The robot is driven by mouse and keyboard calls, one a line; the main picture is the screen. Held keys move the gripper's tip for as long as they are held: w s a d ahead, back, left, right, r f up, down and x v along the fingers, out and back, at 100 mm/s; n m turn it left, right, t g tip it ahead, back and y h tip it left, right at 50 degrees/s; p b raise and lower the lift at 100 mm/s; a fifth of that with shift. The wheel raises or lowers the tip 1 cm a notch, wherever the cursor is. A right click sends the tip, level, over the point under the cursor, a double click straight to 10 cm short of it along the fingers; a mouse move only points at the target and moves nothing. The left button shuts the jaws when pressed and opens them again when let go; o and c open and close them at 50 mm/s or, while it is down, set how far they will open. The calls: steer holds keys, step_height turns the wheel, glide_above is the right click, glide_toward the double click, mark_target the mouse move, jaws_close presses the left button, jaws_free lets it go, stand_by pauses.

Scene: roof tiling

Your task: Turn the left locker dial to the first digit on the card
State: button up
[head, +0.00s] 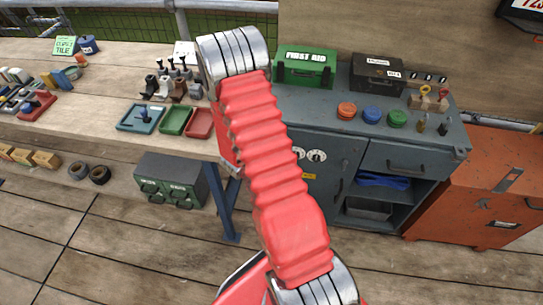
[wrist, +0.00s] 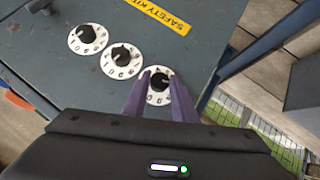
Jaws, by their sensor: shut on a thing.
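The grey locker front carries a row of three white dials with black knobs. In the wrist view, my gripper (wrist: 162,76) has its two purple fingers on either side of the knob of the right-hand dial (wrist: 157,99) and is shut on it. The middle dial (wrist: 121,59) and the far dial (wrist: 88,39) stand free. In the head view, two dials show (head: 317,156), and my red arm hides the third and my gripper. A sign with red digits (head: 533,5) is cut off at the top right corner; its full number is not readable.
A yellow safety label (wrist: 160,15) sits by the dials. The locker top holds a green first aid box (head: 304,66), a black case (head: 376,76) and coloured round caps (head: 372,114). An orange cabinet (head: 480,190) stands at right, a wooden bench (head: 110,100) at left.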

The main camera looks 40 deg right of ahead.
steer(key=o, duration=1)
steer(key=shift+o, duration=0.2)
steer(key=v, duration=1.3)
steer(key=shift+a+r, duration=0.2)
steer(key=shift+a, duration=0.1)
